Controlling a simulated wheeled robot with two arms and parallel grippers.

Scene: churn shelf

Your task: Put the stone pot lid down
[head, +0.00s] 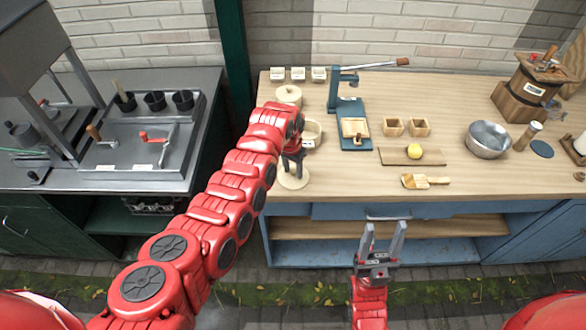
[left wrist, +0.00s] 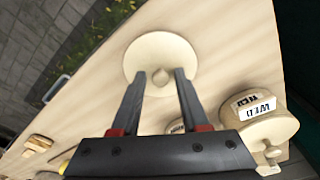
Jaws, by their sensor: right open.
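The stone pot lid (head: 293,181) is a pale round disc, lying on the wooden counter near its front left edge. It also shows in the left wrist view (left wrist: 160,50), with its small knob toward the gripper. My left gripper (head: 292,165) is over the lid; in the left wrist view its two fingertips (left wrist: 159,73) are spread, one on each side of the knob, with visible gaps. A pale labelled pot (head: 312,134) stands just behind and right of the gripper, partly hidden by it. My right gripper (head: 382,232) is open and empty in front of the counter.
Another pale pot (head: 288,95) stands farther back. A blue press (head: 350,125), wooden boxes (head: 393,127), a board (head: 397,156) with a yellow lump, a wooden scoop (head: 424,181) and a metal bowl (head: 488,139) stand to the right. Bare counter lies right of the lid.

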